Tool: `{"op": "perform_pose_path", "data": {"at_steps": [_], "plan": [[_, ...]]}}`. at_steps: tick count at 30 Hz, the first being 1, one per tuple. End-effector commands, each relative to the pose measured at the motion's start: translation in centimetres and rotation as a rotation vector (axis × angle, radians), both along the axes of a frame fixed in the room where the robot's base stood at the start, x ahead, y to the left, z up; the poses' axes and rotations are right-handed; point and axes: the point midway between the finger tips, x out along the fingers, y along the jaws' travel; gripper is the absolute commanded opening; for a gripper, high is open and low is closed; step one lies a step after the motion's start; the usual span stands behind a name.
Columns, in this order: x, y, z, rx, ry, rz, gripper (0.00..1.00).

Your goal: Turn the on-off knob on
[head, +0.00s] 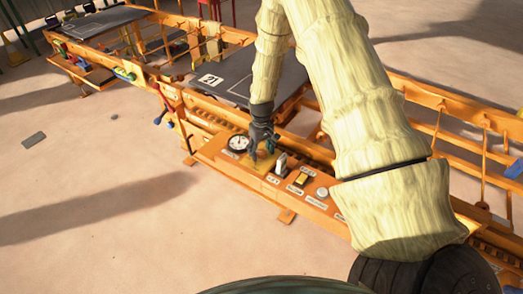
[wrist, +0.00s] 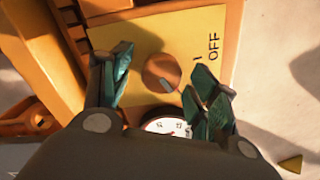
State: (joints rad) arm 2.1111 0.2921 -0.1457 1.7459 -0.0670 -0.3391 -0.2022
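The on-off knob (wrist: 161,73) is a round orange-brown dial on a yellow plate (wrist: 150,32) in the wrist view. A pale-edged mark shows at its lower right; I cannot tell which label it points to. An "I" mark and the word OFF (wrist: 214,45) are printed to its right. My gripper (wrist: 160,78) is open and empty, with dark green fingers on the left and right of the knob, apart from it in the picture. In the head view my gripper (head: 262,150) is over the orange control panel (head: 228,160) and hides the knob.
A round white gauge (head: 238,143) is left of my gripper and also shows in the wrist view (wrist: 168,126). A grey lever (head: 281,162), a yellow switch (head: 301,179) and a white button (head: 322,192) are to the right. Orange rails run behind the panel.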

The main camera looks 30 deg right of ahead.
Motion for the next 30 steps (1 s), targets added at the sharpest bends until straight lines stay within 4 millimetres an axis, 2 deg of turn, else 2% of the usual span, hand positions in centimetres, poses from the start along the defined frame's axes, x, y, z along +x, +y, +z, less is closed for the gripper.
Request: {"op": "perform_pose_path", "data": {"at_steps": [6, 11, 24, 30], "plan": [[0.0, 0.1, 0.1, 0.000, 0.001, 0.001, 0.60], [0.0, 0.0, 1.4, 0.001, 0.000, 0.001, 0.60], [0.0, 0.0, 8.3, 0.000, -0.001, 0.000, 0.60], [0.0, 0.0, 10.8, 0.001, -0.001, 0.000, 0.60]]}}
